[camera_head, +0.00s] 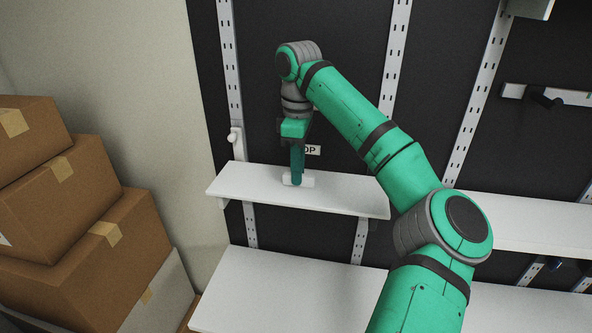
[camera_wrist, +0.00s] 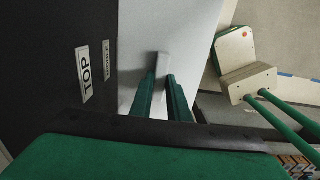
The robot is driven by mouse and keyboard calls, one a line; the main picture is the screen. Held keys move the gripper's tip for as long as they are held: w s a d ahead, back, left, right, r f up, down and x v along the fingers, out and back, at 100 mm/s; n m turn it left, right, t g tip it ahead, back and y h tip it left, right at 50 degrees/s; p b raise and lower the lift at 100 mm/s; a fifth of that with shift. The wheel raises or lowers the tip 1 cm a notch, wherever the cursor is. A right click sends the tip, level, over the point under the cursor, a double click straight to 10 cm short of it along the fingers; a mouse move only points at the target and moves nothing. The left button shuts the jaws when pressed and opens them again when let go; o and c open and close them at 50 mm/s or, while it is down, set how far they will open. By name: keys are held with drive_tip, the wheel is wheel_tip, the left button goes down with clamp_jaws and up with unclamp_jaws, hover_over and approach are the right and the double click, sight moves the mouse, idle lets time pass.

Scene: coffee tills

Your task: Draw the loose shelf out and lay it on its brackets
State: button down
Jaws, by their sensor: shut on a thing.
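The white shelf (camera_head: 345,194) lies roughly level against the dark back panel, between two slotted uprights. It also fills the middle of the wrist view (camera_wrist: 195,30). A small pale grip block (camera_head: 306,182) stands on its top, and it shows between my fingers in the wrist view (camera_wrist: 157,65). My gripper (camera_head: 297,182) points down and is shut on this block. Any bracket at the right end is hidden. A "TOP" label (camera_head: 313,150) is on the panel behind.
A wider white shelf (camera_head: 290,290) lies below. More white shelving (camera_head: 530,225) is at the right, partly behind my arm. Stacked cardboard boxes (camera_head: 75,220) stand at the left. Pale boards with green rods (camera_wrist: 250,82) are at the right of the wrist view.

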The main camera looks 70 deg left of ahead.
drive_tip(key=shift+r, duration=0.35)
drive_tip(key=shift+r, duration=0.55)
drive_tip(key=shift+s, duration=0.1)
idle(0.6)
drive_tip(key=shift+s+a, duration=0.15)
drive_tip(key=shift+s, duration=0.1)
drive_tip(key=shift+w+f, duration=0.1)
drive_tip(key=shift+f, duration=0.05)
drive_tip(key=shift+f, duration=0.4)
drive_tip(key=shift+f, duration=0.3)
